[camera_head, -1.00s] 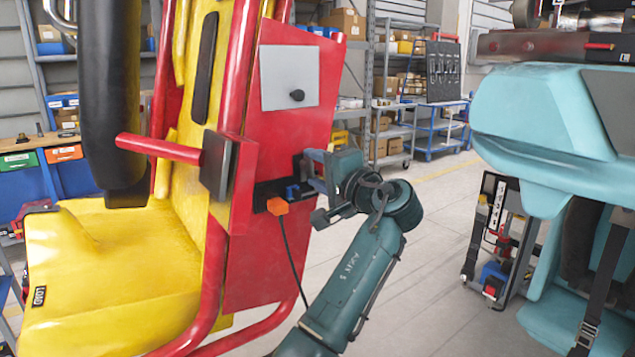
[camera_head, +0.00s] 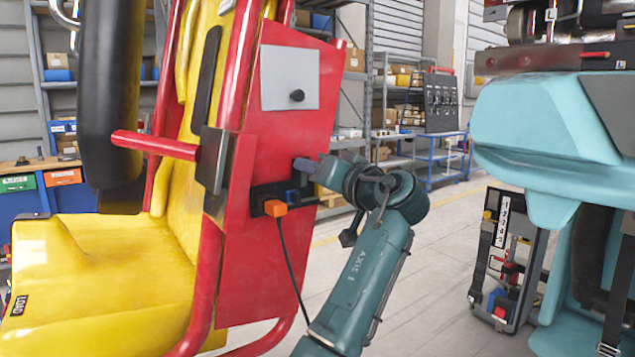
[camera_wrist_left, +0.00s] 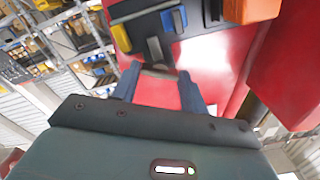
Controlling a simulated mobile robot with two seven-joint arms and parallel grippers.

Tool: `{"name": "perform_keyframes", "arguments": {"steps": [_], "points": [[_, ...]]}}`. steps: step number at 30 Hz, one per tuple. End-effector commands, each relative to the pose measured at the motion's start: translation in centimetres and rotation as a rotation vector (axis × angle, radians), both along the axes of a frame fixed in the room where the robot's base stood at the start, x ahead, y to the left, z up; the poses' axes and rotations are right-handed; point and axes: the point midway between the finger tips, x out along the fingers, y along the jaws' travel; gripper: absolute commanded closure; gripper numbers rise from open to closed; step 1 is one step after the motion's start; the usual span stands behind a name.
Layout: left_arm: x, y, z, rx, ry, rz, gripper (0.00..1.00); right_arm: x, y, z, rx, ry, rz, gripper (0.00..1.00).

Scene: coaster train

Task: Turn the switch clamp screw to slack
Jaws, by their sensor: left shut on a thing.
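My left gripper (camera_head: 306,166) reaches the red side panel (camera_head: 270,258) of the yellow seat, beside the black switch bracket (camera_head: 262,191). In the left wrist view its two blue fingers (camera_wrist_left: 159,84) stand apart, with a small grey-brown bar (camera_wrist_left: 159,72) between the tips. This bar looks like the clamp screw's handle, and the fingers are shut on it. The screw's shank and thread are not clear. Near the tips are a grey lever-like piece (camera_wrist_left: 155,49), a blue part (camera_wrist_left: 174,19) and an orange block (camera_wrist_left: 251,9). My right gripper is not in view.
A black cable (camera_head: 289,262) hangs from the orange block below the bracket. A teal seat (camera_head: 540,120) stands at the right. Open floor lies between the two.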

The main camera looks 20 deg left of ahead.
Motion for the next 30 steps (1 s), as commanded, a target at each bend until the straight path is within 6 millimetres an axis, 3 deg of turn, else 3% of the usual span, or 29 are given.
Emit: {"name": "perform_keyframes", "arguments": {"steps": [12, 30], "points": [[0.02, -0.03, -0.12, -0.136, -0.173, 0.000, 0.79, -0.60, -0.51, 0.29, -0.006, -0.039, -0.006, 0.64], [0.01, -0.02, -0.02, -0.161, -0.204, 0.000, 0.79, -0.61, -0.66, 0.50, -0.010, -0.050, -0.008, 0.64]]}}
